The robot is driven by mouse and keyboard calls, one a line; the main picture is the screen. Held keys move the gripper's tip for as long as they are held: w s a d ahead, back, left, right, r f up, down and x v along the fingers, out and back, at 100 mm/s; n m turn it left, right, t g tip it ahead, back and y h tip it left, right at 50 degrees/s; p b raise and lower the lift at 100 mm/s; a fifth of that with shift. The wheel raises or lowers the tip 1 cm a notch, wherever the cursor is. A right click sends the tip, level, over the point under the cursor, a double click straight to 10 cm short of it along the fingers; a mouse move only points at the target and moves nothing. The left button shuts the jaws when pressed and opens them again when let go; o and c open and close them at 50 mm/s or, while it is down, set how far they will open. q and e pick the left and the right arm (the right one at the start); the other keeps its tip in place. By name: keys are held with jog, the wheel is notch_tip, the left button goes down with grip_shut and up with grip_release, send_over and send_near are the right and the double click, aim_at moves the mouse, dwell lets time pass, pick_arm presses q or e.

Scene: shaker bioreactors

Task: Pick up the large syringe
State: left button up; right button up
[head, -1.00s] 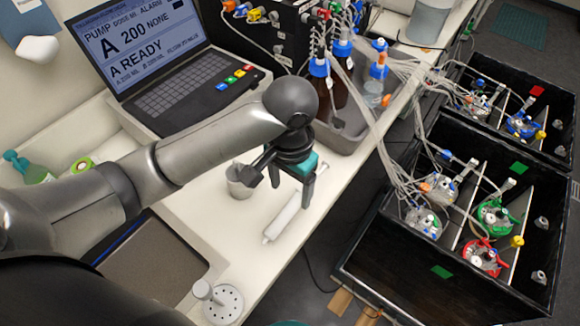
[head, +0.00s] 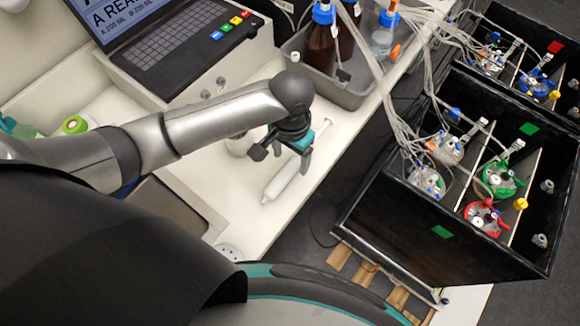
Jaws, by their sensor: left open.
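The large syringe (head: 281,184) is a white tube lying on the white bench top near its front edge, with its narrow tip towards the lower left. Its upper end is partly hidden by my gripper. My left gripper (head: 282,158) is open, pointing down, above the upper end of the syringe. I cannot tell how high its fingers are above the syringe. My right gripper is not in view.
A grey tray (head: 352,96) with brown bottles stands behind the gripper. A pale cup (head: 238,146) is partly hidden beside the gripper. A laptop-like pump console (head: 170,50) is at upper left. Black boxes with flasks (head: 440,235) stand right, beyond the bench edge.

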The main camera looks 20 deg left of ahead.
aim_at(290, 166)
pick_arm(q)
notch_tip(290, 166, down, 4)
jog(key=shift+a+f, duration=0.1)
jog(key=shift+f, duration=0.05)
jog(key=shift+c, duration=0.3)
grip_shut()
dwell(0.4)
